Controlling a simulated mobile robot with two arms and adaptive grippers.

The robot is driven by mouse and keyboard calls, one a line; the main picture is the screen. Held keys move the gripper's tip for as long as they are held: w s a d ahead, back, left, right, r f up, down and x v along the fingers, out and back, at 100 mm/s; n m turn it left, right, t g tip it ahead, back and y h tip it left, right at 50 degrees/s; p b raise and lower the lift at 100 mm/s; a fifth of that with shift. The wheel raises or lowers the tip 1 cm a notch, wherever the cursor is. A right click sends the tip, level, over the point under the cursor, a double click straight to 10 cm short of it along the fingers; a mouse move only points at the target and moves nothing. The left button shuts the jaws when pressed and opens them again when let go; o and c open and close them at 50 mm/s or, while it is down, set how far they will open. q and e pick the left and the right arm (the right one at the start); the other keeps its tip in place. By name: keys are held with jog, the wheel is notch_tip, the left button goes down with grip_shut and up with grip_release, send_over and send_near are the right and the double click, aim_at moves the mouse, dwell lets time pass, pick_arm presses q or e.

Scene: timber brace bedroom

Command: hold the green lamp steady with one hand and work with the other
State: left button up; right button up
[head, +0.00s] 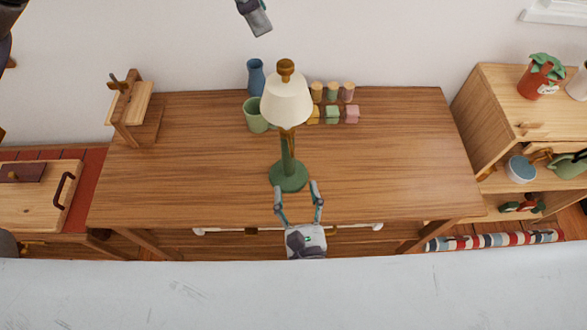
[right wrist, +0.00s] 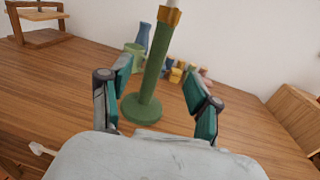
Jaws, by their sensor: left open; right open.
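The green lamp (head: 288,155) stands upright on the wooden desk (head: 400,150). It has a round green base, a green stem, a cream shade and a brown knob on top. My right gripper (head: 298,187) is open and empty at the near side of the lamp base. In the right wrist view the green stem (right wrist: 153,70) shows between the two spread fingers (right wrist: 157,72), beyond them, with no contact visible. My left gripper (head: 255,18) is open, at the top edge of the head view, above and behind the lamp, apart from it. Only part of it shows.
Behind the lamp stand a green cup (head: 254,115), a blue vase (head: 256,77) and several small coloured blocks (head: 333,114). A wooden stand (head: 130,112) is at the desk's back left. A shelf unit (head: 490,100) stands right.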

aim_at(285, 64)
jog(key=w+a, duration=0.1)
jog(key=w, duration=1.2)
jog(key=shift+a, duration=0.3)
jog(key=shift+c, duration=0.3)
grip_shut()
pick_arm(q)
jog(key=shift+o, duration=1.3)
jog(key=d+r+n+y, duration=0.1)
jog(key=d+n+y, duration=0.1)
jog(key=n, duration=1)
jog(key=d+r+n+y, duration=0.1)
jog(key=d+n+y, duration=0.1)
jog(key=n, duration=1)
jog(key=shift+g, duration=0.3)
jog(key=f, duration=1.1)
jog(key=shift+w+f, duration=0.15)
jog(key=shift+w, duration=0.15)
